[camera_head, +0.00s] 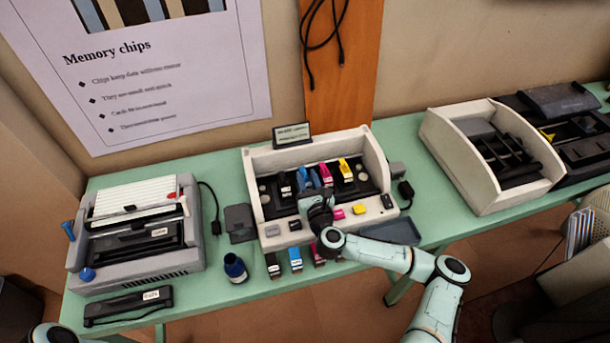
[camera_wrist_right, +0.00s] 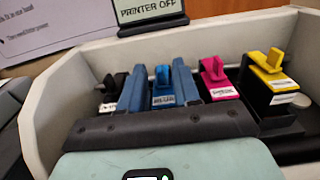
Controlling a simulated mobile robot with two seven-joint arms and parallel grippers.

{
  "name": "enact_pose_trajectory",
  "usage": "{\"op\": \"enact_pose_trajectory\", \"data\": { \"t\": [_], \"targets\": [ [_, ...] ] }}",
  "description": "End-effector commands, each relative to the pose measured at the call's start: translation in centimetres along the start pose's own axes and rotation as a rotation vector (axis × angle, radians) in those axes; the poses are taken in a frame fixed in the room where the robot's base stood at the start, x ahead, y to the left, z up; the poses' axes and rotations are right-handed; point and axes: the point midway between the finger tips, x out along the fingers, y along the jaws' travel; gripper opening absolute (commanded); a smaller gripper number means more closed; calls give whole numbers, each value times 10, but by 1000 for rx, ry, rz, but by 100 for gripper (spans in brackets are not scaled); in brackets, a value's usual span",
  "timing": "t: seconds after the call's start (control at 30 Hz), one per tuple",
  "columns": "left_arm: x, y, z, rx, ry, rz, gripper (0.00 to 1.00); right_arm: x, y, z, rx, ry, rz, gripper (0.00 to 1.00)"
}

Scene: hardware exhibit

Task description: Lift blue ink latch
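The blue ink latch (camera_wrist_right: 162,76) stands upright on the blue cartridge in the printer's row, above a white label. My right gripper (camera_wrist_right: 158,67) is open, with one finger on each side of the latch and visible gaps between. In the head view the right gripper (camera_head: 309,178) reaches over the printer (camera_head: 374,154) and partly hides the blue cartridge. Beside it are a black cartridge (camera_wrist_right: 110,92), a magenta cartridge (camera_wrist_right: 220,82) and a yellow cartridge (camera_wrist_right: 275,75), each with an upright latch. My left gripper is out of view.
A sign (camera_wrist_right: 149,9) reading "PRINTER OFF" stands behind the row. Loose cartridges (camera_head: 295,258) and an ink bottle (camera_head: 235,267) are at the table's front edge. A grey-white machine (camera_head: 140,232) is at left and an open white case (camera_head: 480,160) at right.

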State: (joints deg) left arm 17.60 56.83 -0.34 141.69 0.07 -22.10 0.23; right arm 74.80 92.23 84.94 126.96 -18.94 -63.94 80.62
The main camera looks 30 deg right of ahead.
Motion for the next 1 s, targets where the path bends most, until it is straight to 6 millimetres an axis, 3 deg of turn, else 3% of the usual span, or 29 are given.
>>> {"op": "enact_pose_trajectory", "data": {
  "t": [0.17, 0.27, 0.3, 0.67, 1.0],
  "targets": [
    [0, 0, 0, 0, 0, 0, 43, 0, 0, 0, 0, 0, 0, 32],
    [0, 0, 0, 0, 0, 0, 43, 0, 0, 0, 0, 0, 0, 3],
    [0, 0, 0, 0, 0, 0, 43, 0, 0, 0, 0, 0, 0, 0],
    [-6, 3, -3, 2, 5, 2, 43, 1, 0, 4, 0, 25, 0, 0],
    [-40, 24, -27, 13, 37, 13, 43, 9, 0, 21, -3, 221, -1, 0]
  ]
}}
